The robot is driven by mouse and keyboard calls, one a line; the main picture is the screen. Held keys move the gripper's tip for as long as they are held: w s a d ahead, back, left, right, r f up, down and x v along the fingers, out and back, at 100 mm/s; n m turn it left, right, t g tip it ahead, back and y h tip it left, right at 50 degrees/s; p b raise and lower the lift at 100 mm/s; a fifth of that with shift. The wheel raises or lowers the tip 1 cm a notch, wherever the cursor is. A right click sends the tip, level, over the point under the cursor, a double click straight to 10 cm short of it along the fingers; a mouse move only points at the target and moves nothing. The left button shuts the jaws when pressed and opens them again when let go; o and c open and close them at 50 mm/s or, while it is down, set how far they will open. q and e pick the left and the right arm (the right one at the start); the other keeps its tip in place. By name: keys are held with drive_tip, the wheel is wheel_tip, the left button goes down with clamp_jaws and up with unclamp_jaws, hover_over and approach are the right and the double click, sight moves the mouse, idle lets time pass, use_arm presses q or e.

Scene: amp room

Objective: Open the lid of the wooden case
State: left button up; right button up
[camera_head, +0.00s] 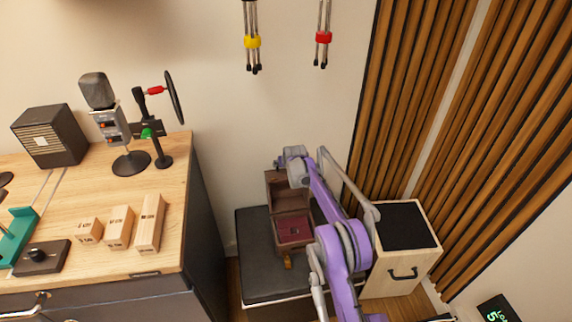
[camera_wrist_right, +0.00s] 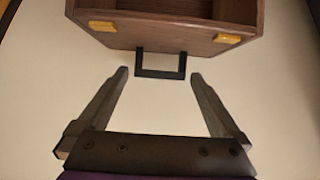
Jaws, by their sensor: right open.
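The wooden case (camera_head: 292,230) sits on a black padded bench, with its reddish inside showing. Its brown lid (camera_head: 285,191) stands raised at the back of the case. In the right wrist view, the lid (camera_wrist_right: 180,28) shows at the top with two yellow pieces and a black loop handle (camera_wrist_right: 160,74) on its edge. My right gripper (camera_wrist_right: 160,76) is open, its fingertips on either side of the handle and apart from it in the picture. In the head view, my right gripper (camera_head: 287,160) is at the lid's upper edge, partly hidden. My left gripper is not in view.
The black bench (camera_head: 258,265) has bare room left of the case. A light wooden box (camera_head: 410,265) with a black top stands close on the right. A desk (camera_head: 165,195) with a microphone and wooden blocks is at left. Slatted panels (camera_head: 400,100) stand behind at right.

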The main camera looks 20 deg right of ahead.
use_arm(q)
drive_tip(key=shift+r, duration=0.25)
use_arm(e)
drive_tip(key=v, duration=1.1)
